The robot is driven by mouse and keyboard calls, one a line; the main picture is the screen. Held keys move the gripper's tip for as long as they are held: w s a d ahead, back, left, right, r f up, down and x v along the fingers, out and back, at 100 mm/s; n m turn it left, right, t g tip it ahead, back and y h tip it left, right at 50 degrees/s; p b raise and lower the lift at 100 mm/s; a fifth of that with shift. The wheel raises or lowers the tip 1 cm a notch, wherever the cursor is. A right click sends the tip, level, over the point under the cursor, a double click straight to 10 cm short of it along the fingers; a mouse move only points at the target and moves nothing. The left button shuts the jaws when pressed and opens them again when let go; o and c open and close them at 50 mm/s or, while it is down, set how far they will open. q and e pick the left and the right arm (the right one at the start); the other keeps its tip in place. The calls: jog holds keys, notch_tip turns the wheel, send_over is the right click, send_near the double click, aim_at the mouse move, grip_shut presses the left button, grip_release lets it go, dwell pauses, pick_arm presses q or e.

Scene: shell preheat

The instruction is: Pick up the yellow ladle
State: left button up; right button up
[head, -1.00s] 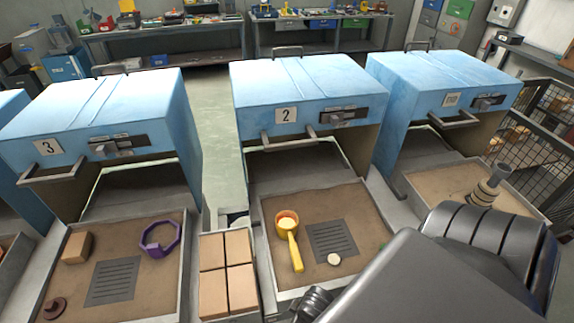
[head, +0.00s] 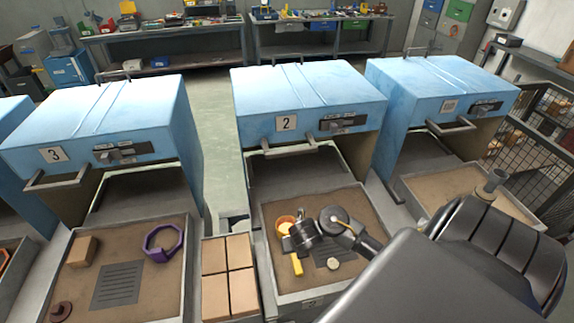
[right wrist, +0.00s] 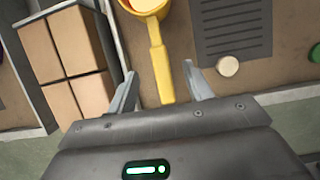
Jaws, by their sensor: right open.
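The yellow ladle (head: 285,223) lies on the sandy tray (head: 265,262) in front of the blue unit marked 2. Its bowl and handle end show in the head view; my right arm hides the middle. In the right wrist view the yellow ladle (right wrist: 159,65) has its bowl at the top, with pale contents, and its handle pointing down. My right gripper (right wrist: 160,80) is open, with one finger on each side of the handle and visible gaps to both. I cannot tell its height above the handle. My left gripper is not in view.
A pale round disc (right wrist: 228,66) and a dark slotted grate (right wrist: 233,28) lie right of the ladle. Several tan blocks (head: 228,265) fill a bin to the left. A purple ring (head: 164,242) lies on the tray of unit 3. Tray walls border the sand.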

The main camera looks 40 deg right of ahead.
aim_at(295, 254)
jog(key=b+x, duration=0.4)
jog(key=x, duration=0.1)
jog(key=shift+f, duration=0.15)
jog(key=shift+w+d+f, duration=0.1)
jog(key=shift+w+f, duration=0.05)
jog(key=shift+f, duration=0.05)
jog(key=b+x, duration=0.3)
jog(key=x, duration=0.1)
jog(key=shift+f, duration=0.25)
jog(key=shift+w+f, duration=0.25)
jog(key=shift+f, duration=0.05)
jog(key=shift+r, duration=0.1)
grip_shut()
